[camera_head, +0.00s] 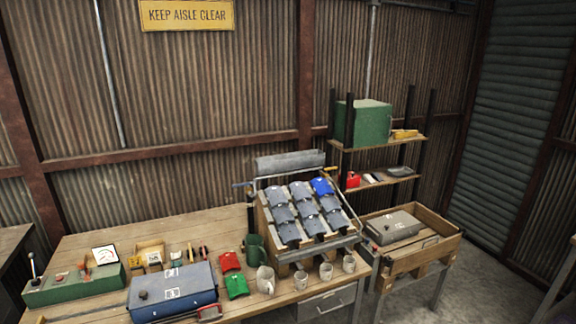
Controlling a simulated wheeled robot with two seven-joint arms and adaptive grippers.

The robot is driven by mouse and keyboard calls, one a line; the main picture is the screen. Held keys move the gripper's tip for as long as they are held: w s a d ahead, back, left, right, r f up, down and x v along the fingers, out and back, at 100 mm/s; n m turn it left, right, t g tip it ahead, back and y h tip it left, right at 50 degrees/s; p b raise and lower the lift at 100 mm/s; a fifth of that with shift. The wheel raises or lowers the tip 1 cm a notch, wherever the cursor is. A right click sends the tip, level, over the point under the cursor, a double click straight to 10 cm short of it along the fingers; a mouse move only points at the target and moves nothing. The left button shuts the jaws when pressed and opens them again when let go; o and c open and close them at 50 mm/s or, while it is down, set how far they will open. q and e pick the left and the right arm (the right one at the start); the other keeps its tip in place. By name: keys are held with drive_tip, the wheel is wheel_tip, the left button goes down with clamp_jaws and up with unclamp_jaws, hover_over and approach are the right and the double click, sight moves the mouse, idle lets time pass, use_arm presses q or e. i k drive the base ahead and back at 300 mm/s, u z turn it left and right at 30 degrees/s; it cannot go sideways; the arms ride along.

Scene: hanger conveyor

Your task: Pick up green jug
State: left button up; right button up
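The green jug (255,251) stands upright on the wooden workbench (110,243), just left of the tilted rack of grey parts. A cream mug (265,280) stands right in front of it. Neither of my grippers shows in the head view.
The tilted rack (275,249) holds several grey pieces and one blue piece (322,187). Several mugs (326,271) line the bench's front edge. Left are red (229,261) and green (236,286) pieces and a blue case (172,287). A shelf (378,144) and wooden crate (436,261) stand right.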

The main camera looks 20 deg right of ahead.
sight(256, 254)
drive_tip(key=k, duration=0.55)
drive_tip(key=z, duration=0.8)
drive_tip(key=i, duration=1.15)
drive_tip(key=u, duration=0.65)
drive_tip(key=i, duration=0.65)
drive_tip(key=u, duration=0.6)
